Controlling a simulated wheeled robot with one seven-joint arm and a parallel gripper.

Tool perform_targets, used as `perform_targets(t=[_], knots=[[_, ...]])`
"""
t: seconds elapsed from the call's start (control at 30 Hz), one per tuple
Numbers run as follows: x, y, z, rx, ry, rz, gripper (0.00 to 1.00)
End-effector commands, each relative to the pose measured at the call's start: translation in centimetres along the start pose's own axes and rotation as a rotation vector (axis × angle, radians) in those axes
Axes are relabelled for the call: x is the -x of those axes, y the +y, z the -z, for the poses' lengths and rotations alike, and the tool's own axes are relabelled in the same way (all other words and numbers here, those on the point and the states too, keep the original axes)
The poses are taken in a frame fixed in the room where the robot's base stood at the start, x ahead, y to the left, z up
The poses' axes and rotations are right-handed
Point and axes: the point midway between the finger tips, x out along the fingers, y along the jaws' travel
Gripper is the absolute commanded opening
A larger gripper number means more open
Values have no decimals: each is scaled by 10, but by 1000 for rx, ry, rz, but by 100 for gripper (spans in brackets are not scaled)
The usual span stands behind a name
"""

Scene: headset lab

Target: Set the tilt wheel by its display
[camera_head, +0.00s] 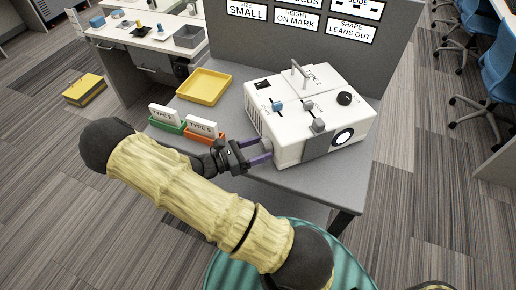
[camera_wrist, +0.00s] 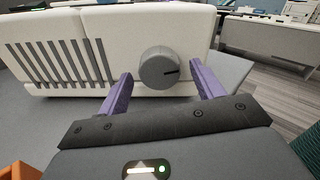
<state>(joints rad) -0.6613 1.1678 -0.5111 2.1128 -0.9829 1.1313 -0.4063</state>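The white headset tester box (camera_head: 310,115) stands on the grey table. In the wrist view a round grey wheel (camera_wrist: 159,67) with a dark pointer line sits on its side wall. The line points right, about level. My gripper (camera_wrist: 161,82) is open, with one purple finger at each side of the wheel; I cannot tell whether they touch it. In the head view my gripper (camera_head: 265,152) is at the box's left side. The sign panel (camera_head: 300,30) behind shows several signs; one sign (camera_head: 352,30) reads "SHAPE LEANS OUT" and another (camera_head: 297,18) reads "HEIGHT ON MARK".
On the box are blue and grey sliders (camera_head: 278,106), a black knob (camera_head: 345,98), a handle (camera_head: 299,75) and a round lit window (camera_head: 343,136). A yellow tray (camera_head: 204,87), a green bin (camera_head: 166,124) and an orange bin (camera_head: 203,136) stand left of it.

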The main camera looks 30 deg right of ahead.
Motion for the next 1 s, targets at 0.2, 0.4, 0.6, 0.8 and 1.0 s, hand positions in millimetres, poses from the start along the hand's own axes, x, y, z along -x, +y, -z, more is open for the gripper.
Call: perform_targets(t=[0.2, 0.4, 0.6, 0.8, 1.0], knots=[[0, 0, 0, -1, 0, 1, 67], [4, 0, 0, -1, -1, -1, 67], [28, 1, 1, -3, 1, -3, 67], [67, 1, 2, -3, 1, -4, 67], [107, 1, 2, -2, 1, -3, 67]])
